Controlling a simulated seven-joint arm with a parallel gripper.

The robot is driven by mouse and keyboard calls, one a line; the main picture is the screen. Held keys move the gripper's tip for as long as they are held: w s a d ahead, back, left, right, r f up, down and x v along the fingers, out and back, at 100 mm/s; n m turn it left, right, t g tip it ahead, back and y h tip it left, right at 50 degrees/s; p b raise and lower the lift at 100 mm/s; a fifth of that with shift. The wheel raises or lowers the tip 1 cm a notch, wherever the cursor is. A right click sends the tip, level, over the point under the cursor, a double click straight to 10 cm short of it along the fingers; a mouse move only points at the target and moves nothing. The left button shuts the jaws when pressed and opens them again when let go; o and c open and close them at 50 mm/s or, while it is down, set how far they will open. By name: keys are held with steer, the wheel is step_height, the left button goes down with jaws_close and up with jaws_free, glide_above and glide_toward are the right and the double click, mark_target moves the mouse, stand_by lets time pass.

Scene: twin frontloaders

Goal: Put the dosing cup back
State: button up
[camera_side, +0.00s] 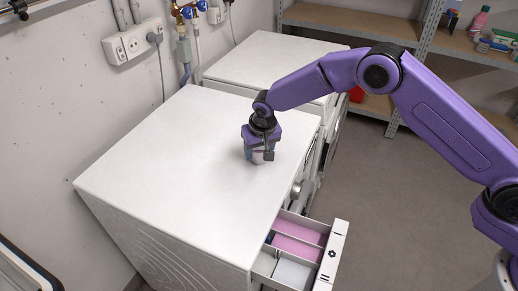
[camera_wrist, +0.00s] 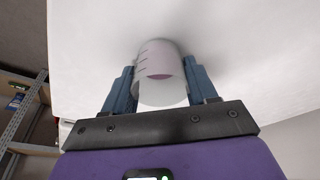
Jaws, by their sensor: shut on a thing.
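The dosing cup (camera_wrist: 158,62) is a small translucent cup with measuring marks and a pinkish content or tint. My gripper (camera_wrist: 162,85) is shut on the cup, one blue finger on each side of it. In the side view, my gripper (camera_side: 260,155) points down at the white top of the front machine (camera_side: 170,150), near its right edge. The cup (camera_side: 258,158) shows only in part there, between the fingers. It is at or just above the top; I cannot tell whether it touches.
The detergent drawer (camera_side: 337,255) is pulled out at the machine's front, with pink and whitish contents in its compartments. A second white machine (camera_side: 270,60) stands behind. Pipes and a socket (camera_side: 130,43) are on the left wall. Shelves (camera_side: 350,22) with bottles stand at the back right.

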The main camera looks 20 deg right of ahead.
mark_target(261, 166)
steer(key=shift+f, duration=0.1)
steer(key=o, duration=1)
steer(key=shift+v, duration=6.15)
